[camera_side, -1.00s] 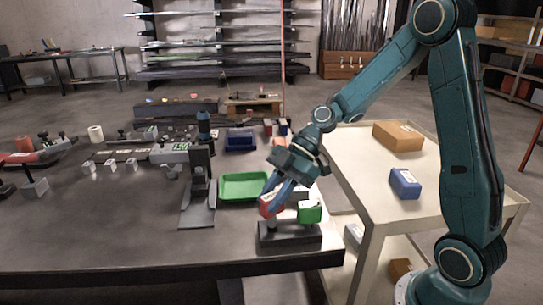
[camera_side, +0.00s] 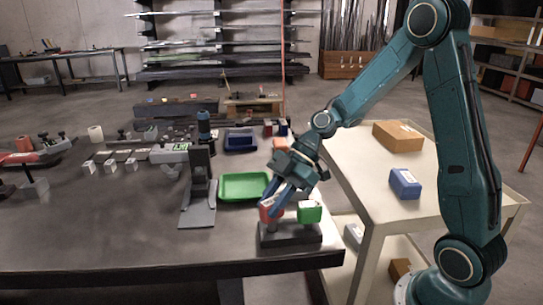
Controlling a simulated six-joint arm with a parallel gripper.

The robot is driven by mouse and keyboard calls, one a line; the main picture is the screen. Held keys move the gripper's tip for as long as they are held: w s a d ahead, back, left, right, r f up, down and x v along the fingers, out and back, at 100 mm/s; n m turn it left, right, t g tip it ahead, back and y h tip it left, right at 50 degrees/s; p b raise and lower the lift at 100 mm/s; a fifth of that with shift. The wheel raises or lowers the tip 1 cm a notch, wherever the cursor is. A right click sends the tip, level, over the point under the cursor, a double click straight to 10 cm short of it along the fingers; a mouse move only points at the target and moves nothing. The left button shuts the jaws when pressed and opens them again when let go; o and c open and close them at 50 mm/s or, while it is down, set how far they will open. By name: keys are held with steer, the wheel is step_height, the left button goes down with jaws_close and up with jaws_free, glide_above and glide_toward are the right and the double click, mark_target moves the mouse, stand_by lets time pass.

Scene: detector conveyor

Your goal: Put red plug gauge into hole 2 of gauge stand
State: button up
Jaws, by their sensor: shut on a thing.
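The red plug gauge (camera_side: 268,211) is between the fingers of my gripper (camera_side: 272,206), at the left end of the gauge stand. The gauge stand (camera_side: 290,237) is a dark block near the table's front right edge. A green plug gauge (camera_side: 310,211) stands at the stand's right end. My gripper is shut on the red gauge and comes down tilted from the upper right. The holes and the red gauge's lower end are too small or hidden, so I cannot tell how deep it sits.
A green tray (camera_side: 243,198) lies behind the stand, with a dark blue tray (camera_side: 240,149) farther back. A dark upright fixture (camera_side: 199,185) stands left of the green tray. A cart (camera_side: 380,200) on the right carries a blue box (camera_side: 405,183) and a cardboard box (camera_side: 397,136).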

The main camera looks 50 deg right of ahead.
steer(key=shift+f, duration=0.85)
steer(key=o, duration=1.1)
steer(key=shift+d, duration=0.1)
steer(key=v, duration=1.3)
steer(key=shift+d+r, duration=0.25)
steer(key=shift+r, duration=0.05)
steer(key=shift+a, duration=0.1)
steer(key=s+a+r+m+h, duration=0.3)
steer(key=s+a+m+h, duration=0.2)
steer(key=s+a+m, duration=0.15)
steer(key=s+m+t+h, duration=0.1)
steer(key=s+m, duration=0.1)
steer(key=s, duration=0.1)
steer(key=s+d+m+t+h, duration=0.1)
steer(key=s+m, duration=0.2)
steer(key=s+m+t+h, duration=0.1)
steer(key=s+m, duration=0.2)
steer(key=s, duration=0.1)
steer(key=shift+d+r+m+h, duration=0.25)
steer(key=shift+d+r+h, duration=0.05)
steer(key=shift+r, duration=0.05)
